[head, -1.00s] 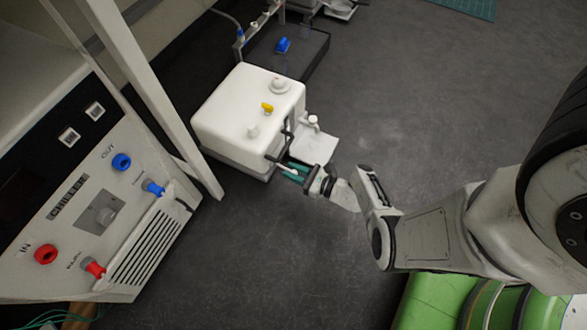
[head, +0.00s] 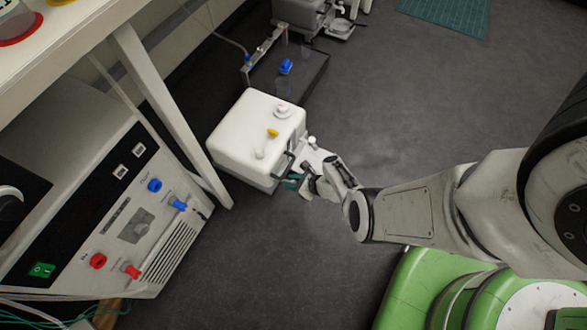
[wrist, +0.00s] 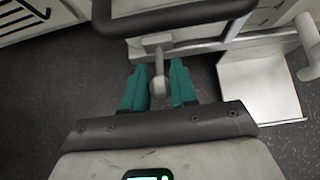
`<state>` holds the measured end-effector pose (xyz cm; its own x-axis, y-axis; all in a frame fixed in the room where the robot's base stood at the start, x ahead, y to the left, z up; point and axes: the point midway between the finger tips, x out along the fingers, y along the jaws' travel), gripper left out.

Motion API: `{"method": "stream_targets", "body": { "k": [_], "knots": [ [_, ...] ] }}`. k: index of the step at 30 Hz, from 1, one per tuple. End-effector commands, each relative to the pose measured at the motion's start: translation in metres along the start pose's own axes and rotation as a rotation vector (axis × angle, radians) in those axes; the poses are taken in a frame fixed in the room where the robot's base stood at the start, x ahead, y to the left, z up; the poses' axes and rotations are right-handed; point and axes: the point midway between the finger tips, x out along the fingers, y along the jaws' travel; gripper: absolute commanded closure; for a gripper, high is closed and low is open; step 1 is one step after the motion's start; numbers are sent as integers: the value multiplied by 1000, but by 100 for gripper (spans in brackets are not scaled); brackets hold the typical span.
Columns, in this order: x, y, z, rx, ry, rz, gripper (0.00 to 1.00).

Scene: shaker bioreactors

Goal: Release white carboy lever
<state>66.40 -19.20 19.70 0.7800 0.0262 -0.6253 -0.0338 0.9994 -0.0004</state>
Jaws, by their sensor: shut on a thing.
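The white carboy (head: 250,145) stands low at mid-left in the head view, with a yellow piece (head: 273,133) and white caps on its top. In the head view my gripper (head: 292,181) is at the carboy's front lower corner, beneath a dark handle. The lever is too small and covered there to make out.
A white plate (wrist: 262,90) and a second white spout (wrist: 307,42) are to the right of my gripper. A chiller (head: 135,215) with red and blue knobs stands at left beside a white post (head: 170,110). Dark floor (head: 420,110) is clear at right.

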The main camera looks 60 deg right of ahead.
Motion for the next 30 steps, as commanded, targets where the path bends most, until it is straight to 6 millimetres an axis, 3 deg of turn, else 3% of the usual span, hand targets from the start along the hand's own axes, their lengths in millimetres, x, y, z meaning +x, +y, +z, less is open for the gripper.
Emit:
{"method": "stream_targets", "body": {
  "k": [18,19,24,30],
  "knots": [
    [1,-1,3,-1,38,-2,100],
    [1,-1,3,-1,38,-2,70],
    [0,0,3,-1,38,-1,53],
    [0,0,3,0,38,0,53]
  ]
}}
